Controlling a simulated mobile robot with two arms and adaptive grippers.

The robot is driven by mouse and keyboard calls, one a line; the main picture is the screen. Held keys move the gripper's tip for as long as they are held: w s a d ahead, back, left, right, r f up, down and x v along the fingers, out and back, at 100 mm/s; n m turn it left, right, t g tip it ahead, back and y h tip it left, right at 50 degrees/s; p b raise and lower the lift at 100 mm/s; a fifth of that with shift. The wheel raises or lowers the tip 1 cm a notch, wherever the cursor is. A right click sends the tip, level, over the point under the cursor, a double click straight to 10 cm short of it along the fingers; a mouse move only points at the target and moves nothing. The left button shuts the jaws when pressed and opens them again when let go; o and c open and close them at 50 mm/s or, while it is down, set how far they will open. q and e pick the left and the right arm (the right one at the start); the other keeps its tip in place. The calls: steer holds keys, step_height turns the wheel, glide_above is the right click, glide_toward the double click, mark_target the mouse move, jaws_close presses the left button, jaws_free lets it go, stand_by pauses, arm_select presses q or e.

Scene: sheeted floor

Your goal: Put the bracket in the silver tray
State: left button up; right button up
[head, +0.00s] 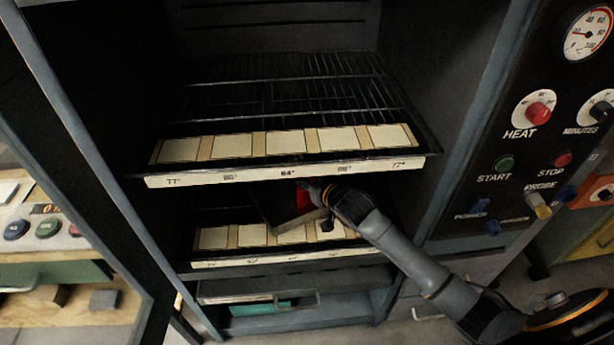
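My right arm comes in from the lower right and reaches into the open cabinet. My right gripper (308,194) is at the gap between the upper and lower racks, partly in shadow. A dark flat piece with a pale lower edge (288,221) and a red patch (303,199) show beside it. I cannot tell whether this piece is held, or whether it is the bracket or a tray. The gripper's fingers are not clear. I cannot pick out a silver tray for certain. My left gripper is not in view.
The upper rack (285,170) carries pale pads and a numbered front strip, close above my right gripper. The lower rack (290,257) has similar pads. A drawer (240,290) is below. A control panel (520,130) is right; a wooden bench (50,268) is left.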

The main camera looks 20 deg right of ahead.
steer(key=o, duration=0.3)
steer(key=shift+r, duration=0.15)
steer(key=v, duration=1.2)
steer(key=shift+p, duration=0.4)
